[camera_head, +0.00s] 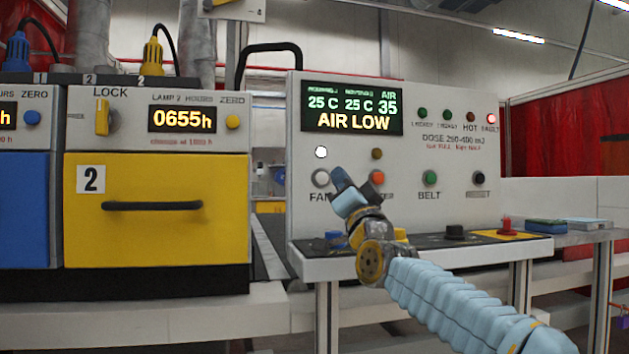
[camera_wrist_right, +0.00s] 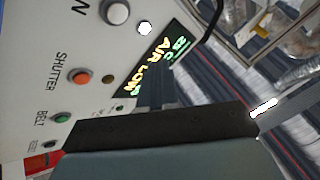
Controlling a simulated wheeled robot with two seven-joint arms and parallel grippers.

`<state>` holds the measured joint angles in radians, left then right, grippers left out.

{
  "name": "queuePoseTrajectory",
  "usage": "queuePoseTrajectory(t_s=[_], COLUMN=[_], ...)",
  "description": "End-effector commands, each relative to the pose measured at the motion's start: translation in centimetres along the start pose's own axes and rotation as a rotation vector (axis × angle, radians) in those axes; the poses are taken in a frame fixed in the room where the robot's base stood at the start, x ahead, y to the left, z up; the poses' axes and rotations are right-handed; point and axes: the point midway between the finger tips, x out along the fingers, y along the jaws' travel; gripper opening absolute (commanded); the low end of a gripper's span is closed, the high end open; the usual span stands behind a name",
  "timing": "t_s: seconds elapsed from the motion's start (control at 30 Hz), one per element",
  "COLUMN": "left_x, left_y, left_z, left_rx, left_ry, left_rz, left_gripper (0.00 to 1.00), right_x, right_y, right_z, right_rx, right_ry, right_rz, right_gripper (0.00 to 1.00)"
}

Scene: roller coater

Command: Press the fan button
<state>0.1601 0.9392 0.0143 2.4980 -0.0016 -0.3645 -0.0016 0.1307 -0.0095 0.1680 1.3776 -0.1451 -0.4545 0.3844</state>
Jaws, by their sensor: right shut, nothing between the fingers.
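The fan button (camera_head: 320,178) is a round whitish-grey button on the left of the light control panel, above the partly hidden FAN label. A lit white lamp (camera_head: 321,152) sits just above it. My right gripper (camera_head: 341,181) is shut and empty, its tips just right of the fan button in the head view, covering part of the label. In the right wrist view the fan button (camera_wrist_right: 114,11) is uncovered at the top edge, apart from the dark finger (camera_wrist_right: 165,126). The head view alone does not settle the gap to the panel. My left gripper is not in view.
The orange shutter button (camera_head: 377,177), green belt button (camera_head: 430,178) and a dark button (camera_head: 479,178) line the same row. The display (camera_head: 352,108) reads AIR LOW. A ledge with knobs and a red button (camera_head: 506,224) juts out below. A yellow lamp drawer (camera_head: 155,225) stands left.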

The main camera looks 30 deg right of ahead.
Motion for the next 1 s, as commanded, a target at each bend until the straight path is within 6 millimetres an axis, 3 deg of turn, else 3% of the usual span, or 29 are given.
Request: queuePoseTrajectory(t_s=[0.47, 1.0], left_x=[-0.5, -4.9], left_y=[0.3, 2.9], left_z=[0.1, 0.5], left_rx=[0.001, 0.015], left_ry=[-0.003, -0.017], left_rz=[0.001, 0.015], left_gripper=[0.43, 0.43], right_x=[0.6, 6.1], right_y=[0.2, 3.0], right_z=[0.2, 3.0], right_rx=[-0.001, 0.001], right_ry=[-0.002, -0.001], right_rz=[0.001, 0.001], right_gripper=[0.0, 0.0])
